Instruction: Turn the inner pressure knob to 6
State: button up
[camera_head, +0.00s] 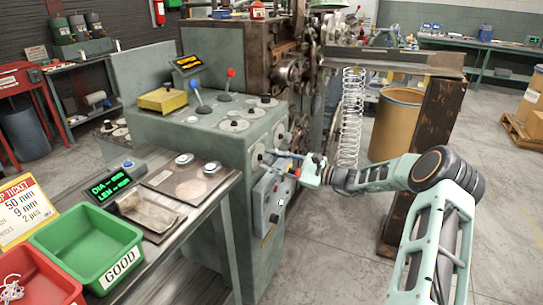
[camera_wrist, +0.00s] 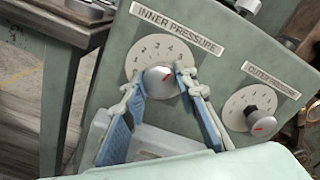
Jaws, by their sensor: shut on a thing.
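The inner pressure knob (camera_wrist: 156,84) is a round grey knob with a red pointer mark, on a pale numbered dial (camera_wrist: 143,60) under an INNER PRESSURE label (camera_wrist: 178,27). In the wrist view the red mark slants toward the upper right. The right part of the dial is hidden by a finger, so I cannot tell the exact number it points to. My gripper (camera_wrist: 161,86) is shut on the knob, with one blue-padded finger on each side. In the head view my gripper (camera_head: 281,162) reaches from the right to the front of the green machine (camera_head: 227,172).
The outer pressure knob (camera_wrist: 261,121) sits close by on the right in the wrist view. Levers with blue (camera_head: 195,88) and red (camera_head: 230,74) tops stand on the machine. A hanging spring (camera_head: 349,118) and a brown post (camera_head: 428,135) are near my arm.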

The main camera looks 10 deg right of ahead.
jog(key=m+p, duration=0.2)
jog(key=m, duration=0.2)
jog(key=shift+m+p, duration=1.15)
jog(key=shift+m, duration=1.05)
jog(key=shift+f, duration=0.1)
jog(key=o, duration=1.2)
jog(key=shift+c, duration=0.2)
jog(key=v, duration=1.2)
